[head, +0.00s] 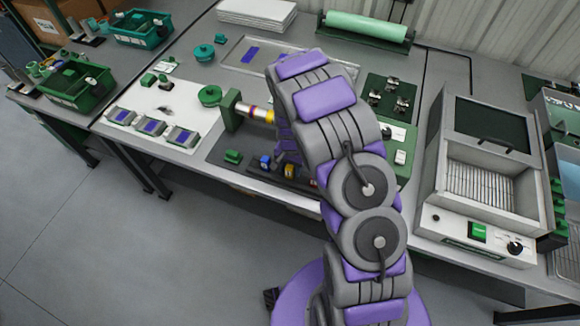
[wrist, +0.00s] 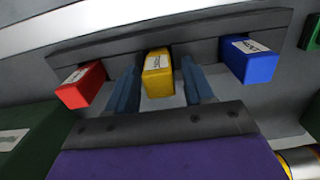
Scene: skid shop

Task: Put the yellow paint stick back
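The yellow paint stick (wrist: 158,75) stands in a slot of the dark grey holder (wrist: 210,32), between a red stick (wrist: 80,86) and a blue stick (wrist: 248,59). My gripper (wrist: 158,66) is open, with one blue finger on each side of the yellow stick and a visible gap on both sides. In the head view the yellow stick (head: 289,170) shows at the bench's front edge, beside the blue stick (head: 265,161). My arm hides part of the holder and most of my gripper there.
A green-bracketed metal cylinder (head: 229,110) with a yellow band lies close left of my arm. A heater-like box (head: 485,165) stands to the right. Green bins (head: 78,90) and a white board with several grey blocks (head: 150,105) are at the left. The floor in front is clear.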

